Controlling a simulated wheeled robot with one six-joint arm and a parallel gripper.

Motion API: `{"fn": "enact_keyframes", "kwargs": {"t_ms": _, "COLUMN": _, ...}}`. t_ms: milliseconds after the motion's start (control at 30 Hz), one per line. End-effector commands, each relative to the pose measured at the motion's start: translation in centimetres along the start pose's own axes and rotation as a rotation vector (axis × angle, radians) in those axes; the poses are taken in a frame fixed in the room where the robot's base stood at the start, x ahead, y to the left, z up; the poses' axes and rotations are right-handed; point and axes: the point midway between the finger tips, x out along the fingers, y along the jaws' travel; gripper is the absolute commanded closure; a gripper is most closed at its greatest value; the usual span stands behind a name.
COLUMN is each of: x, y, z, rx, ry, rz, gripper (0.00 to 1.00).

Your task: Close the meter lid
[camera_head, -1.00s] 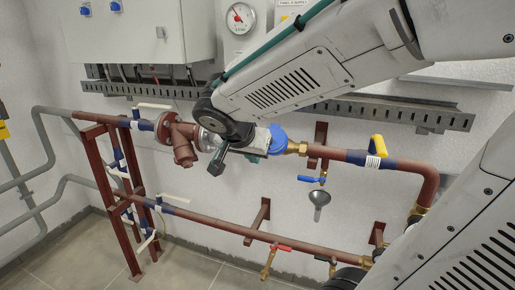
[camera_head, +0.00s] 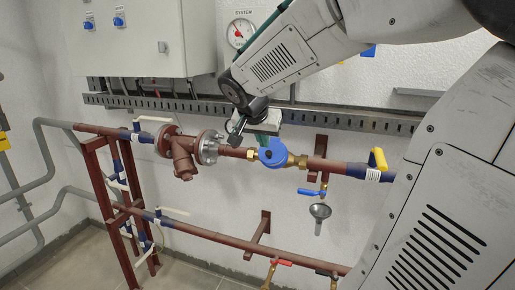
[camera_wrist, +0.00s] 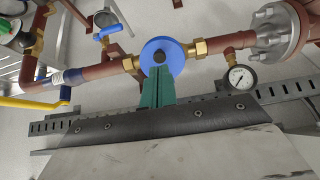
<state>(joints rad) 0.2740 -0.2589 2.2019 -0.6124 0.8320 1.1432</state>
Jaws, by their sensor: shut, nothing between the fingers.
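The water meter, with a round blue top (camera_head: 272,153), sits on the upper red-brown pipe between brass fittings. In the wrist view its blue disc (camera_wrist: 174,50) faces the camera, with a dark round spot near its middle. I cannot tell for certain how far its lid is closed. My gripper (camera_head: 269,131) is just above and at the meter in the head view. Its teal fingers are together and empty; in the wrist view the fingertips (camera_wrist: 160,72) overlap the disc's lower part. Whether they touch it is unclear.
A flanged strainer (camera_head: 183,152) is left of the meter, and a yellow-handled valve (camera_head: 378,160) is right of it. A funnel (camera_head: 320,211) hangs below. A perforated rail (camera_head: 170,105) runs behind my gripper. A pressure gauge (camera_wrist: 240,77) shows in the wrist view.

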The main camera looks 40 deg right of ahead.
Motion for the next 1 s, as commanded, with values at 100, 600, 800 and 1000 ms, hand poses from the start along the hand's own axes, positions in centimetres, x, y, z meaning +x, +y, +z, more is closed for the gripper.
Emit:
{"fn": "enact_keyframes", "kwargs": {"t_ms": 100, "x": 2.1, "y": 0.1, "z": 0.0, "rx": -0.001, "ry": -0.002, "rz": 0.004, "gripper": 1.0}}
{"fn": "enact_keyframes", "kwargs": {"t_ms": 600, "x": 4.1, "y": 0.0, "z": 0.0, "rx": 0.0, "ry": 0.0, "rz": 0.001, "gripper": 1.0}}
{"fn": "enact_keyframes", "kwargs": {"t_ms": 800, "x": 4.7, "y": 0.0, "z": 0.5, "rx": -0.002, "ry": 0.0, "rz": 0.001, "gripper": 1.0}}
{"fn": "enact_keyframes", "kwargs": {"t_ms": 1000, "x": 6.8, "y": 0.0, "z": 1.7, "rx": -0.001, "ry": -0.001, "rz": 0.002, "gripper": 1.0}}
